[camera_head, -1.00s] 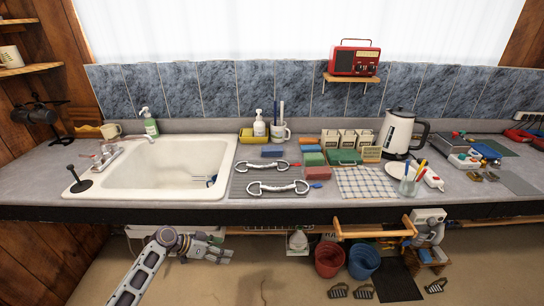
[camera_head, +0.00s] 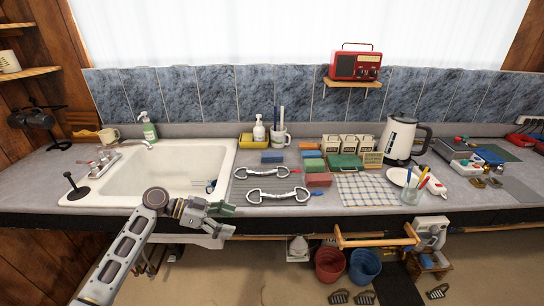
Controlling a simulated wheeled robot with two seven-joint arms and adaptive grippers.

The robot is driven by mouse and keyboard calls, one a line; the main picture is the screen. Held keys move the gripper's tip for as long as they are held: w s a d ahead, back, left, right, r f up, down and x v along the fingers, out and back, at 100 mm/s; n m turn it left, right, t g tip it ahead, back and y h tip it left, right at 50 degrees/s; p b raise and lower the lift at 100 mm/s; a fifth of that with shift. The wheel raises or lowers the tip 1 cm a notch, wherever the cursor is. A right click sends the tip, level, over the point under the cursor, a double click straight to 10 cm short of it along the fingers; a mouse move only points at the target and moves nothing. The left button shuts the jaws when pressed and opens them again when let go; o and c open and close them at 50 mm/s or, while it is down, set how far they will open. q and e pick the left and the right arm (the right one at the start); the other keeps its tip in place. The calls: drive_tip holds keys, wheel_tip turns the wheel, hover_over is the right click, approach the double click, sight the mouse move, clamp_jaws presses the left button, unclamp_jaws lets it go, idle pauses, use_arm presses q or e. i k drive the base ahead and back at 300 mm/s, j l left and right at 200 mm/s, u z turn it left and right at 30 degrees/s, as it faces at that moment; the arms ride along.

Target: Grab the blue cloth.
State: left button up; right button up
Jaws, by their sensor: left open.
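A flat blue piece that looks like cloth (camera_head: 489,154) lies on the counter at the far right, beside a grey box with small coloured items. A small blue block (camera_head: 272,156) lies behind the metal bits at the middle; whether it is folded cloth or a sponge I cannot tell. A blue-and-white checked cloth (camera_head: 362,190) lies flat right of the middle. My left gripper (camera_head: 225,219) is open and empty at the sink's front right edge, well left of these cloths. My right gripper is not in view.
The white sink (camera_head: 205,162) is at the left. Two metal bits (camera_head: 278,195) lie on a grey mat. A glass with pens (camera_head: 411,192), a white kettle (camera_head: 399,137) and coloured blocks (camera_head: 318,180) crowd the counter. Red (camera_head: 329,264) and blue buckets (camera_head: 365,266) stand below.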

sight(274, 156)
drive_tip(key=i, duration=1.4)
